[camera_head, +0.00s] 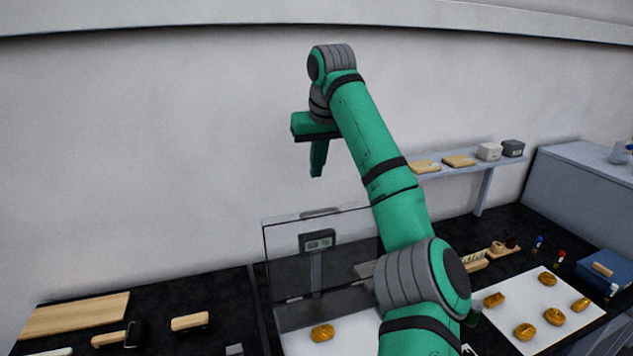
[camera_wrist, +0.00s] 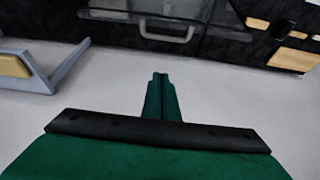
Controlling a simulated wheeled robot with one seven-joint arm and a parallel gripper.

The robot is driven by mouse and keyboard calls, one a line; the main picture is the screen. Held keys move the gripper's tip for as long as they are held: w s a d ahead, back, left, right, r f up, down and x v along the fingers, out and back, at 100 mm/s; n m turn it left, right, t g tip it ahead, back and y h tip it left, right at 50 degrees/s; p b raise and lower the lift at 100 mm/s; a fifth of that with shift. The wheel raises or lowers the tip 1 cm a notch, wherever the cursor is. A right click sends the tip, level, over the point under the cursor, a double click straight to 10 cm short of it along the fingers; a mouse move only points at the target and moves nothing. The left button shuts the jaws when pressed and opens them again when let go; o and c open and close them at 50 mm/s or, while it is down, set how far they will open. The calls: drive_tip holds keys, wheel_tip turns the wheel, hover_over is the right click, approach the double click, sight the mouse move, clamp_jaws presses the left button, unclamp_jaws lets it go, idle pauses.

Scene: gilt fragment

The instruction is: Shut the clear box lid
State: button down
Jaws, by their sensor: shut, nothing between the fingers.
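The clear lid (camera_head: 290,250) stands raised, roughly upright, at the back of the clear box in the head view. A grey handle shows on its top edge, and also in the wrist view (camera_wrist: 168,36). A gold fragment (camera_head: 322,332) lies on the white surface in front of the lid. My gripper (camera_head: 317,172) is above the lid, apart from it, with fingers pointing down. In the wrist view its fingers (camera_wrist: 160,78) are together and empty. My arm hides the right part of the lid and box.
A white sheet (camera_head: 540,291) with several gold pieces lies right of my arm. A wall shelf (camera_head: 440,171) holds small boxes. A tan board (camera_head: 75,314) and brushes lie on the dark bench at left. The grey-white wall is close behind. A blue box (camera_head: 605,272) stands far right.

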wheel_tip(320, 180, down, 9)
drive_tip(key=shift+s, duration=0.45)
idle(0.3)
drive_tip(key=shift+d, duration=0.1)
